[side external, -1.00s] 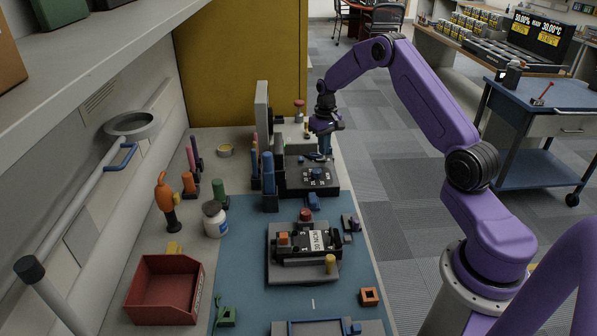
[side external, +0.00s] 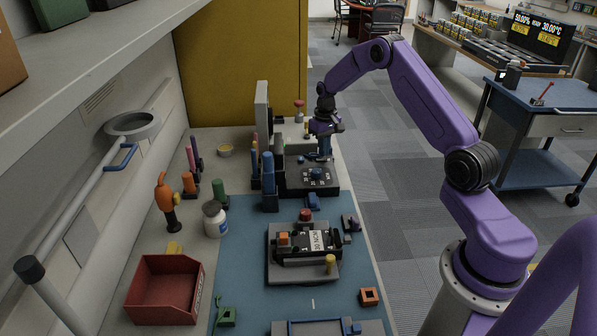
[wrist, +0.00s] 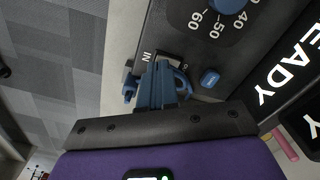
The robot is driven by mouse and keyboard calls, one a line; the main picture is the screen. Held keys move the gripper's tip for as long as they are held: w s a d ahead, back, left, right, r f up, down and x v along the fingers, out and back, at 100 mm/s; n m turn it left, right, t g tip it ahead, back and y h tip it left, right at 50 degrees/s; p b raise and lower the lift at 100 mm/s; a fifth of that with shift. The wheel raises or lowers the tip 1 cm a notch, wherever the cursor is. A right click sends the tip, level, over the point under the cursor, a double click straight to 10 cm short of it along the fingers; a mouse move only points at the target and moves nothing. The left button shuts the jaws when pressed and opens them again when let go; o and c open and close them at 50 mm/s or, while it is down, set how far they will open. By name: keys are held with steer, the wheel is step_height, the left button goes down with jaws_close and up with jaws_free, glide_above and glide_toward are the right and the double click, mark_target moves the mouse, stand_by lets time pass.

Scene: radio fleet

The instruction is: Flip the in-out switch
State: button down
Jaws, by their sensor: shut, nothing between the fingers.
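The in-out switch is on a black panel box (side external: 318,182) toward the back of the bench. In the wrist view the panel (wrist: 190,40) shows the letters "IN" (wrist: 146,57) just beyond my fingertips. My gripper (wrist: 160,68) is shut and empty, with its blue fingers over the panel's edge beside that label. The fingers hide most of the switch, and I cannot tell its position or whether they touch it. A blue curved part (wrist: 183,80) shows right of the fingers. In the side view my gripper (side external: 325,154) is low at the box's back edge.
On the panel are a blue round knob (wrist: 228,5) with a number scale and a blue button (wrist: 210,77). Blue cylinders (side external: 268,172) stand left of the box. A grey fixture (side external: 290,270) and a red bin (side external: 165,290) are nearer.

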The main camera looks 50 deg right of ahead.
steer(key=shift+f, duration=0.55)
stand_by(0.4)
steer(key=shift+r, duration=3.5)
